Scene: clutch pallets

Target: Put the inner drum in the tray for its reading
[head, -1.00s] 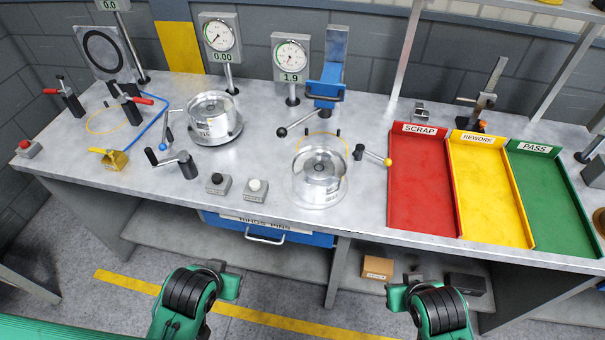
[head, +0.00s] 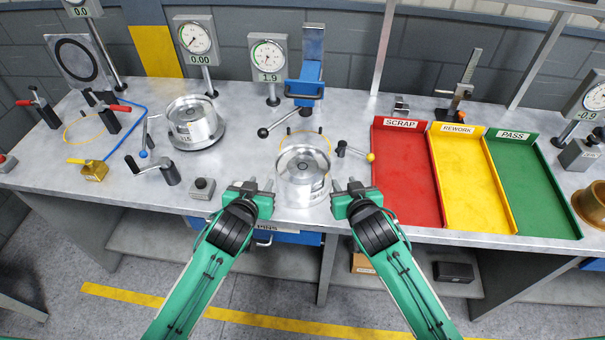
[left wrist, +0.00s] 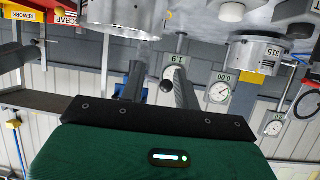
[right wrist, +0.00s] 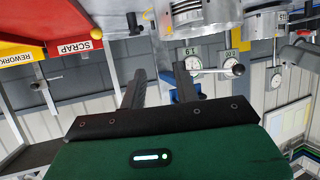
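The other drum (head: 191,121), labelled 315, sits on a round base further left and back. My left gripper (head: 262,187) is open and empty, just left of the front drum. My right gripper (head: 347,187) is open and empty, just right of it. The trays are red SCRAP (head: 405,185), yellow REWORK (head: 466,190) and green PASS (head: 530,190).
Dial gauges reading 0.00 (head: 196,38) and 1.9 (head: 268,57) stand behind the drums. A black-button box (head: 202,188) is left of my left gripper.

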